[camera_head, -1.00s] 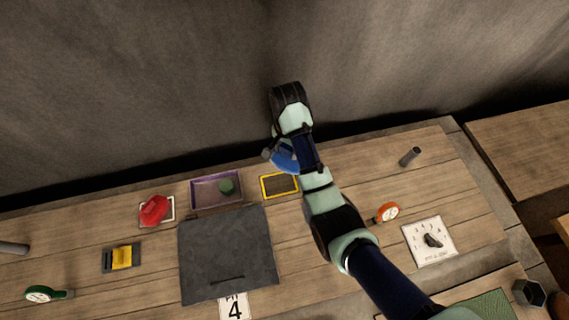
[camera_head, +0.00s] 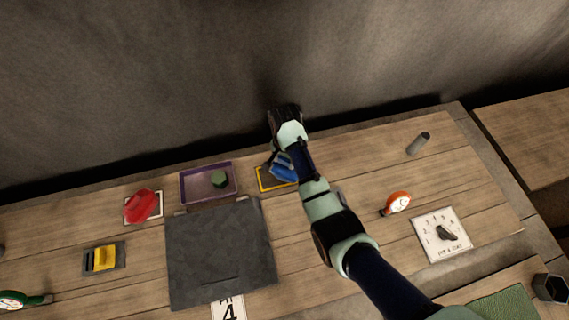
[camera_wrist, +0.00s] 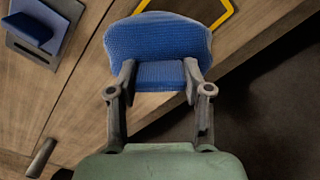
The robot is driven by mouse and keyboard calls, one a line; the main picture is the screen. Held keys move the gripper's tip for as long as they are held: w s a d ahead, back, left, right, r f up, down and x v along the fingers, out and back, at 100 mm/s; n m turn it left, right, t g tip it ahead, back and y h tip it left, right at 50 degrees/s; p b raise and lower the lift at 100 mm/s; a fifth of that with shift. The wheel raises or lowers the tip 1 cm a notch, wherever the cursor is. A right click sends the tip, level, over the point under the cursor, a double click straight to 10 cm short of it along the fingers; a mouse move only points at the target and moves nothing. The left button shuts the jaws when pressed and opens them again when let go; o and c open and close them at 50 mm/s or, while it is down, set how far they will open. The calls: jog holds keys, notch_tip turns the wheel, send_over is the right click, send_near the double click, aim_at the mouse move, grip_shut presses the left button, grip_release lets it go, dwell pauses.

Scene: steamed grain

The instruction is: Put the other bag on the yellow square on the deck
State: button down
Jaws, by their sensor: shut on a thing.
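A blue bag (camera_head: 285,172) is held in my gripper (camera_head: 277,160). In the wrist view the bag (camera_wrist: 160,38) is pinched between the two fingertips of my gripper (camera_wrist: 160,75). The yellow-outlined square (camera_head: 261,181) lies on the wooden deck, and the bag covers part of it in the head view. In the wrist view the yellow outline (camera_wrist: 226,14) shows beyond the bag's right end. I cannot tell whether the bag touches the deck. A red bag (camera_head: 143,206) lies on a white-edged square at the left.
A purple tray (camera_head: 183,188) with a green piece (camera_head: 219,179) sits just left of the square. A dark panel (camera_head: 220,255) lies in front. A blue block (camera_wrist: 28,28) shows in the wrist view.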

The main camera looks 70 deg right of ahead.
aim_at(284, 164)
jog(key=shift+f+b, duration=0.35)
jog(key=shift+f, duration=1.15)
jog(key=shift+f, duration=0.1)
jog(key=shift+c, duration=2.4)
grip_release()
jog(key=shift+f, duration=0.1)
notch_tip(284, 164, up, 12)
jog(key=p, duration=0.4)
jog(key=shift+r, duration=0.2)
